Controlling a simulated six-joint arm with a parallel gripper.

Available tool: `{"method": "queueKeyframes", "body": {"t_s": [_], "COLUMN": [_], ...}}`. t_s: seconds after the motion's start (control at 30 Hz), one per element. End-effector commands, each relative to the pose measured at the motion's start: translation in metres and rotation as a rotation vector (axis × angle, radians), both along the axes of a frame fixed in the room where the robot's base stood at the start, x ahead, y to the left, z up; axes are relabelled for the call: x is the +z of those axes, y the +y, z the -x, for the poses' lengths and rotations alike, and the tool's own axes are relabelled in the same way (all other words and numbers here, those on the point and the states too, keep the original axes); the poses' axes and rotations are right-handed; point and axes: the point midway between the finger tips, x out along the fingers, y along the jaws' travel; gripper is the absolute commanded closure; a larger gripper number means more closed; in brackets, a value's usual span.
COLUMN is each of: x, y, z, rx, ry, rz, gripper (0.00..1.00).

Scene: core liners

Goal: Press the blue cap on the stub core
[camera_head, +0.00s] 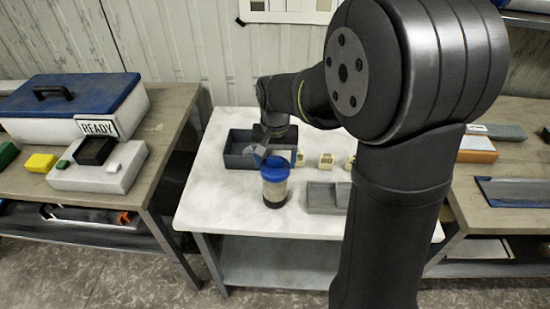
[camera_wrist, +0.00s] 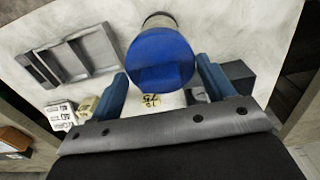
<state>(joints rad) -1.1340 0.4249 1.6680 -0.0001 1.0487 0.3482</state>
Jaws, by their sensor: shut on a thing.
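The stub core (camera_head: 274,192) stands upright on the white table, a pale cylinder with a dark lower band. The blue cap (camera_head: 274,168) is on its top end. The cap (camera_wrist: 160,57) fills the middle of the wrist view, with a little of the core (camera_wrist: 159,19) showing beyond it. My gripper (camera_wrist: 162,68) is shut on the cap, one blue finger on each side. In the head view my gripper (camera_head: 262,151) is partly hidden behind the cap. How far down the cap sits on the core I cannot tell.
A dark open bin (camera_head: 236,150) stands behind the core. A grey divided tray (camera_head: 322,198) lies to its right, with small cream blocks (camera_head: 326,161) behind. The left bench holds a blue-lidded box (camera_head: 70,100) and a READY unit (camera_head: 97,168). Table in front of the core is clear.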

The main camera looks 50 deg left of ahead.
Motion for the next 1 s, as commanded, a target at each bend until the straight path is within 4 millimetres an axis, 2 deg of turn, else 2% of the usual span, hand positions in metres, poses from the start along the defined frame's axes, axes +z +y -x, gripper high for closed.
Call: {"method": "queueKeyframes", "body": {"t_s": [0.53, 1.0], "x": [-0.001, -0.013], "y": [0.0, 0.0], "z": [0.0, 0.0], "rx": [0.0, 0.0], "ry": [0.0, 0.001], "rz": [0.0, 0.001], "gripper": [0.43, 0.43]}}
